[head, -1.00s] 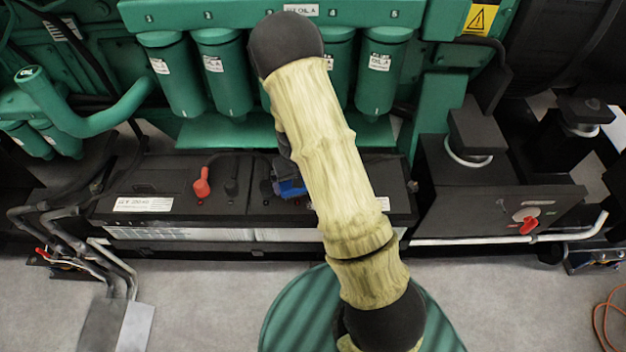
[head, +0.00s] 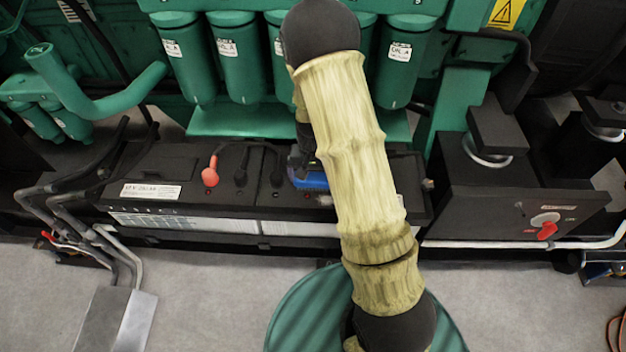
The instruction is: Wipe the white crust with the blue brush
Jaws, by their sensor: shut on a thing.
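The blue brush (head: 312,182) shows as a blue block low over the top of the black battery, partly covered by my arm. My gripper (head: 298,166) is a dark shape at the brush's left end, mostly hidden behind my arm, and is shut on the brush. I cannot tell whether the brush touches the battery. I cannot make out the white crust for certain. A small pale spot (head: 428,184) shows at the battery's right end, too small to identify.
The black battery box (head: 150,170) carries a red terminal cap (head: 210,175) and black caps. Green oil filters (head: 240,65) hang close behind it. A black box with a red switch (head: 547,230) stands at right. Pipes (head: 60,215) lie at left.

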